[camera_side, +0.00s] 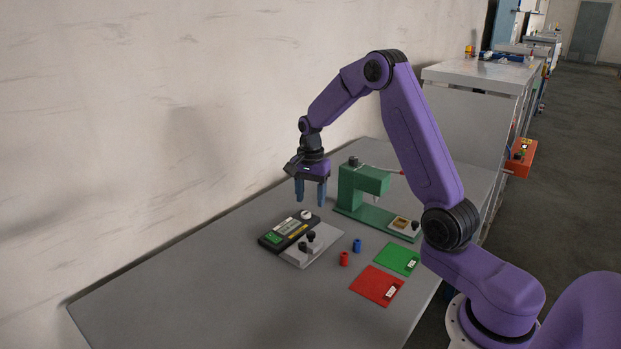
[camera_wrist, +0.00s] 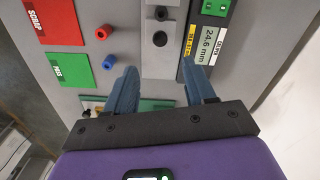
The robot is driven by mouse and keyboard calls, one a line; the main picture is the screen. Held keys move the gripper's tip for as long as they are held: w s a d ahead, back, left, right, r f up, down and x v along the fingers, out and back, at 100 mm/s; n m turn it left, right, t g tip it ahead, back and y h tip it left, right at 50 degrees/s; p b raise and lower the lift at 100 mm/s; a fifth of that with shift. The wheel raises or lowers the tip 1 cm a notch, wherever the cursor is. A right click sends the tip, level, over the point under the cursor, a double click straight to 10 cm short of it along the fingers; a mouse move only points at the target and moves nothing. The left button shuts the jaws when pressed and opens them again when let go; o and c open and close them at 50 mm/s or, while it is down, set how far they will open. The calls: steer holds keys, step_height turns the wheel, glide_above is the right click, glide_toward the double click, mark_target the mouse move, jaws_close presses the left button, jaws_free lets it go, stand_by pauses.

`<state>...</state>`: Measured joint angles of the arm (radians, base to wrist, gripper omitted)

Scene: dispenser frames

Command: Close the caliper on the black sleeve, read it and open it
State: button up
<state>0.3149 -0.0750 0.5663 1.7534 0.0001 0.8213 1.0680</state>
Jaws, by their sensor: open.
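The caliper's black body (camera_side: 290,232) lies on the grey table with a round white knob at its far end. In the wrist view its display (camera_wrist: 207,45) appears to read 24.6 mm. Beside it is a pale grey plate (camera_side: 322,244) with two dark round parts. The taller black one (camera_side: 311,236) looks like the sleeve; it also shows in the wrist view (camera_wrist: 160,38). I cannot tell whether the caliper touches it. My gripper (camera_side: 310,200) is open and empty, above the table near the caliper's knob end; its fingers (camera_wrist: 161,84) point down.
A green press (camera_side: 365,182) stands close behind my gripper. A red cylinder (camera_side: 344,259) and a blue cylinder (camera_side: 357,245) stand in front of the plate. A red SCRAP mat (camera_side: 372,284) and green PASS mat (camera_side: 395,256) lie nearer the table edge. The table's left is clear.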

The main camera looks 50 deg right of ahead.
steer(key=shift+r, duration=2.75)
steer(key=shift+a, duration=0.1)
steer(key=s+a+r+n, duration=0.2)
steer(key=s+a+n, duration=0.4)
steer(key=a, duration=0.2)
steer(key=s+a+r+n, duration=0.1)
steer(key=s+a+n, duration=0.5)
steer(key=a, duration=0.3)
steer(key=s+a+n, duration=0.1)
steer(key=s+n, duration=1.4)
steer(key=s, duration=0.7)
steer(key=shift+s+a+f+n, duration=0.2)
steer(key=shift+s+a+n, duration=0.1)
steer(key=shift+s, duration=0.05)
